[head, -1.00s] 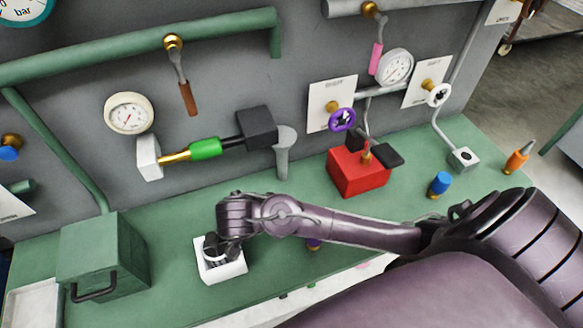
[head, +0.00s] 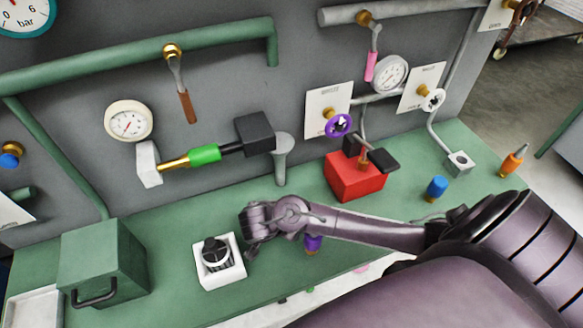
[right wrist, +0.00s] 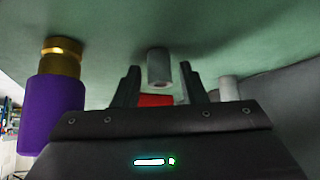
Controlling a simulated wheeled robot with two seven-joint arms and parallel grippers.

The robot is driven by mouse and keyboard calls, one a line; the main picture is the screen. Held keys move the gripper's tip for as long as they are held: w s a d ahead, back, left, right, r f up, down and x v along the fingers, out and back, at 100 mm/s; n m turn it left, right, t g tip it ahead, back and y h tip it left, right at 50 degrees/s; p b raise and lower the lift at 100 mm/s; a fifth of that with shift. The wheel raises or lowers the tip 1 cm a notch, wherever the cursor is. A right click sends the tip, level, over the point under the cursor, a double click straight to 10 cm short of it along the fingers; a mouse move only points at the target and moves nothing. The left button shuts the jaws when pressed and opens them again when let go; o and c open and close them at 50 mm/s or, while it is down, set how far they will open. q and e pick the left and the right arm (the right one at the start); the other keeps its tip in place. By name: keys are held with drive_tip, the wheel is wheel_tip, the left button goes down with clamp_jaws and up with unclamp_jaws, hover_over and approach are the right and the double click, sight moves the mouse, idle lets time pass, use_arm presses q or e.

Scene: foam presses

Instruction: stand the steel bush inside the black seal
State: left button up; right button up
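A white open-topped box (head: 238,272) stands on the green bench. A dark round part with ribbed grey sides, probably the black seal (head: 215,249), sits in it; I cannot tell its parts apart. My right gripper (head: 251,246) is just right of the box, low over the bench and clear of it. In the right wrist view my right gripper (right wrist: 160,80) has its fingers apart. A pale grey hollow cylinder, probably the steel bush (right wrist: 158,68), shows between and beyond the fingertips, not clearly touching them. My arm seems to hide it in the head view. My left gripper is out of view.
A purple and brass piece (right wrist: 52,110) stands close beside my right gripper; it also shows behind my forearm (head: 313,243). A red block (head: 355,178), a grey funnel-topped post (head: 282,160) and a green case (head: 103,262) stand around. Bench behind the white box is clear.

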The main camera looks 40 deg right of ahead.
clamp_jaws()
drive_tip(key=shift+r, duration=0.65)
wheel_tip(320, 180, up, 7)
drive_tip(key=shift+f+b, duration=0.2)
drive_tip(key=shift+b, duration=0.25)
wheel_tip(320, 180, up, 12)
drive_tip(key=p, duration=1)
